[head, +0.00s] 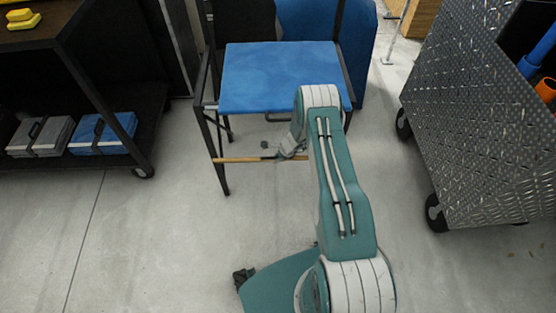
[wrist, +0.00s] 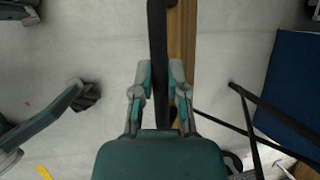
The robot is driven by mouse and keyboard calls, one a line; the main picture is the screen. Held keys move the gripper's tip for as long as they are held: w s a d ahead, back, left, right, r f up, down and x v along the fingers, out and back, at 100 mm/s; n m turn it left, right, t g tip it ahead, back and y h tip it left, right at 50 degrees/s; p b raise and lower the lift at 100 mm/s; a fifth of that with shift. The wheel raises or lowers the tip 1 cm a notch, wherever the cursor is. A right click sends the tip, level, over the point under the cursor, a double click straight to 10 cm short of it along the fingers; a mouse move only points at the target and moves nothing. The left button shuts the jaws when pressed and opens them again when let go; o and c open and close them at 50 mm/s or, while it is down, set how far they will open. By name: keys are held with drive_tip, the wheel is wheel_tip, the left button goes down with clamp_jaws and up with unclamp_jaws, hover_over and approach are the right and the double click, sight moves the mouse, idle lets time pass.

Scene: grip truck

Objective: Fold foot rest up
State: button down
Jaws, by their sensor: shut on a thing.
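A tall folding chair has a blue seat (head: 280,75) and thin black legs (head: 217,150). Its foot rest (head: 235,160), a light wooden slat with a dark edge, runs level across the front legs, low under the seat. My gripper (head: 290,148) is at the foot rest's middle, in front of the chair. In the wrist view, my gripper (wrist: 161,85) has one finger on each side of the foot rest's black bar (wrist: 158,45) and is shut on it. The wooden slat (wrist: 188,40) lies beside the bar. My arm hides the foot rest's right end in the head view.
A black shelf cart (head: 60,42) with grey and blue cases (head: 103,133) stands left. A wheeled diamond-plate metal cart (head: 480,120) stands right. A blue panel (head: 355,50) is behind the chair. The concrete floor (head: 150,230) in front is clear.

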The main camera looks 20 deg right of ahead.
drive_tip(key=shift+a, duration=0.2)
drive_tip(key=c, duration=0.6)
unclamp_jaws()
drive_tip(key=shift+a, duration=0.1)
drive_tip(key=shift+c, duration=0.2)
drive_tip(key=v, duration=1.2)
drive_tip(key=shift+f, duration=0.1)
